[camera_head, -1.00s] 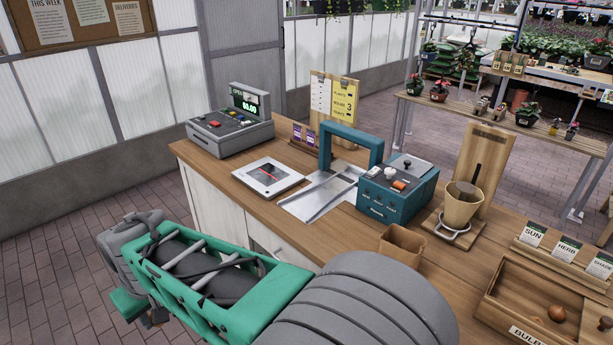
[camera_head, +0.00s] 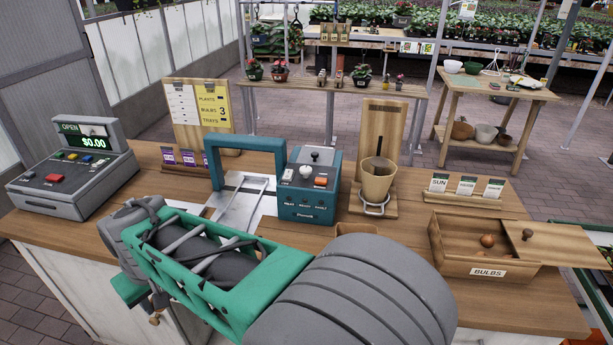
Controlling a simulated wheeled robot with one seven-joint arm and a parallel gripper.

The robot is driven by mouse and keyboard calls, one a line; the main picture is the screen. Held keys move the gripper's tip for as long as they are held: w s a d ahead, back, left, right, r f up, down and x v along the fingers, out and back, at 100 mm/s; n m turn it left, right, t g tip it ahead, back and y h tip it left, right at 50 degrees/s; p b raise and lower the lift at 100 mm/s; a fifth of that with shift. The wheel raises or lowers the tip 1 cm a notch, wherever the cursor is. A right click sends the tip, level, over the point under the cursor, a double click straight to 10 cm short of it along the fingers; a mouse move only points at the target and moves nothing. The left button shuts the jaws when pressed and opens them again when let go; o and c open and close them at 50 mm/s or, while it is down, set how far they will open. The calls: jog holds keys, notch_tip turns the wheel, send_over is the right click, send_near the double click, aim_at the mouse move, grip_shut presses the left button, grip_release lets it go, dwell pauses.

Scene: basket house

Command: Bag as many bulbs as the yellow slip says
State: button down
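The yellow slip (camera_head: 216,107) on a wooden board lists plants, bulbs and trays, with a 3 beside bulbs. The wooden bulb box (camera_head: 488,272), labelled BULBS, stands at the right with brown bulbs (camera_head: 488,240) inside; its lid (camera_head: 560,245), with a round knob, is slid partly off to the right. A brown paper bag (camera_head: 355,229) shows only its top edge behind my arm. A tan cup-like container (camera_head: 378,182) sits in a ring holder. My gripper's fingers cannot be made out clearly at the lower left, beyond my green forearm, so its opening is unclear.
A teal sealing machine (camera_head: 310,185) stands mid-counter beside a metal plate (camera_head: 240,198). A cash register (camera_head: 72,168) is at the left. Seed packets (camera_head: 466,186) stand behind the bulb box. The counter's front right is clear.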

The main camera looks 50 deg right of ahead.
jog(key=s+d+r+m+g+h+p, duration=0.1)
jog(key=d+r+m, duration=0.1)
jog(key=d+m, duration=0.5)
jog(key=s+d+r+m+h, duration=0.1)
jog(key=d+r+m, duration=0.15)
jog(key=d, duration=0.95)
jog(key=s+d+r+m+g+h+p, duration=0.1)
jog(key=s+d+r+m, duration=0.2)
jog(key=d, duration=0.6)
jog(key=s+d+r+m+g+y+p, duration=0.1)
jog(key=s+d+r+m+g+p, duration=0.3)
jog(key=s+d+m, duration=1.2)
jog(key=f+b, duration=0.1)
jog(key=b, duration=0.1)
jog(key=f+b, duration=0.2)
jog(key=b, duration=0.1)
jog(key=f+b, duration=0.2)
jog(key=b, duration=0.1)
jog(key=shift+s+a, duration=0.3)
jog(key=shift+a, duration=0.05)
jog(key=shift+r, duration=0.1)
jog(key=c, duration=0.9)
grip_release()
